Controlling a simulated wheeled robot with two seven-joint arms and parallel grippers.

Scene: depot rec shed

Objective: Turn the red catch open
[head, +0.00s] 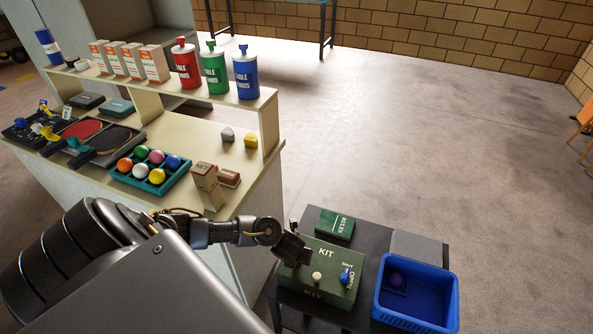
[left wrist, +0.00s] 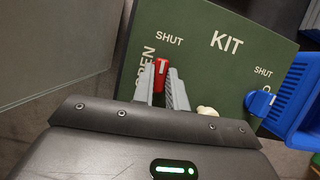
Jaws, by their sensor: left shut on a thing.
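The green kit box (head: 322,284) stands on a dark low table; its lid also fills much of the left wrist view (left wrist: 205,68). The red catch (left wrist: 161,69) is on the lid, with SHUT printed above it and OPEN to its left. My left gripper (left wrist: 160,84) is shut on the red catch, one finger on each side. In the head view my left gripper (head: 296,249) covers that catch. A blue catch (head: 346,275) sits at the lid's other end, also in the left wrist view (left wrist: 260,102). A cream knob (head: 317,277) is between them. My right gripper is not in view.
A blue basket (head: 416,294) holding a purple ball stands right of the box. A green book (head: 335,223) lies behind it. A counter (head: 235,188) with balls, paddles, cartons and bottles stands on the left. Open floor lies beyond.

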